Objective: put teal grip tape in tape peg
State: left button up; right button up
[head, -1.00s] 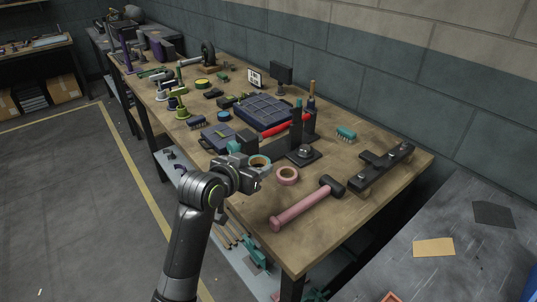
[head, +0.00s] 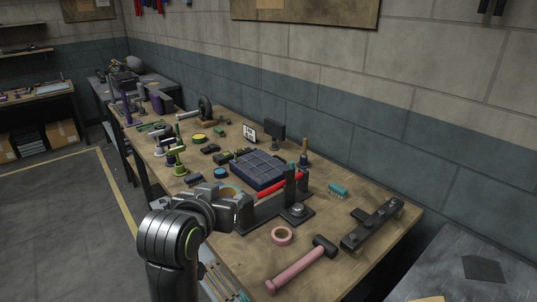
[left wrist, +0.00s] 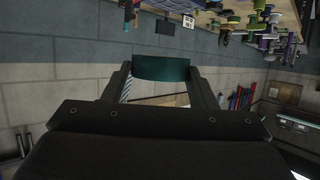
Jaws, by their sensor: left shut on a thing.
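My left gripper (head: 236,196) is shut on the teal grip tape, above the near-left edge of the bench. In the left wrist view the teal grip tape (left wrist: 160,68) sits across the two fingertips. In the head view the gripper hides most of it; its tan inside (head: 230,191) shows. A black base with a round metal piece (head: 297,209) and a dark upright post (head: 290,185) stand to the right of my gripper. I cannot tell for sure which stand is the tape peg. My right gripper is not in view.
A pink tape roll (head: 282,236) and a pink-handled mallet (head: 297,272) lie at the near end of the bench. A blue divided tray (head: 259,168) and a red tool (head: 281,188) lie beyond. Spool stands (head: 178,160) crowd the left side. A black bar (head: 373,225) lies right.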

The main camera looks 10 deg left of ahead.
pick_arm(q)
jog(key=shift+f, duration=0.1)
jog(key=s+d+f+m+g+h, duration=0.45)
jog(key=d+m+g+h, duration=0.2)
jog(key=m, duration=0.25)
jog(key=s+d+f+m+g+h, duration=0.3)
jog(key=d+f+m+g+h, duration=0.25)
jog(key=d+m+h, duration=0.2)
jog(key=s+a+f+n+t+y, duration=0.1)
jog(key=a+n+t, duration=0.4)
jog(key=a, duration=0.9)
jog(key=shift+s+f+n+t+y, duration=0.4)
jog(key=shift+s+t+y, duration=0.35)
jog(key=shift+y, duration=0.25)
